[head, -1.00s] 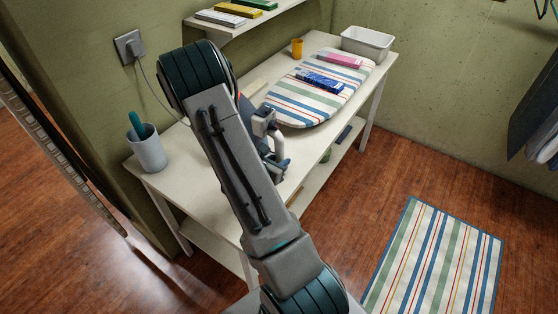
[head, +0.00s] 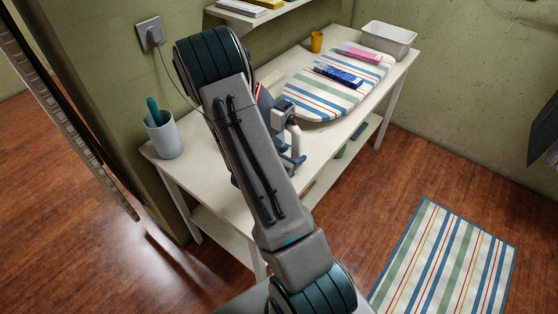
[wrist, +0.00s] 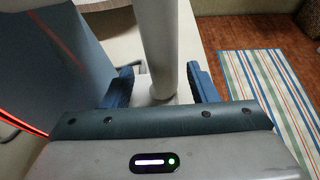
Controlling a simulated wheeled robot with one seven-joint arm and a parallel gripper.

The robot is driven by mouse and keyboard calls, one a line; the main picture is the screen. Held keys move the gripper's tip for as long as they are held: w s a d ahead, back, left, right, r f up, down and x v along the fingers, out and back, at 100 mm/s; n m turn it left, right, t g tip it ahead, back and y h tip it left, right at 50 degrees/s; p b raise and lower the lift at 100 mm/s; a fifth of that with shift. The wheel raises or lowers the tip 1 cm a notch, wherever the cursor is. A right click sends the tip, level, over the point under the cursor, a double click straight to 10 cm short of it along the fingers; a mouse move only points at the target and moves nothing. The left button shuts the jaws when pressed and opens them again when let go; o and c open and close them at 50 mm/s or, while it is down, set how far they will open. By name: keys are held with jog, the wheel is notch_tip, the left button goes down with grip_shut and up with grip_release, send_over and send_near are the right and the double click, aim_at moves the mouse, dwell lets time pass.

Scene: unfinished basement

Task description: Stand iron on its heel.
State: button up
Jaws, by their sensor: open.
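The iron (head: 264,100) is on the white table, mostly hidden behind my arm in the head view; a dark blue part and a red edge show. In the wrist view its large blue-grey body (wrist: 55,50) with a glowing red-orange line fills the left side. A pale, round bar, apparently its handle (wrist: 156,45), runs between my fingers. My gripper (wrist: 162,88) is open, one blue finger on each side of this bar, with a gap visible on the right side. In the head view my gripper (head: 292,158) is low near the table's front edge. I cannot tell exactly how the iron is resting.
A striped ironing board (head: 325,98) carries a blue box (head: 338,76) and a pink box (head: 358,54). An orange cup (head: 316,42) and white bin (head: 388,39) stand behind. A grey cup (head: 164,139) is at the table's left end. A cord runs to the wall socket (head: 151,34).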

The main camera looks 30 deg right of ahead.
jog(key=b+v, duration=0.1)
jog(key=v, duration=1.1)
jog(key=shift+a, duration=0.2)
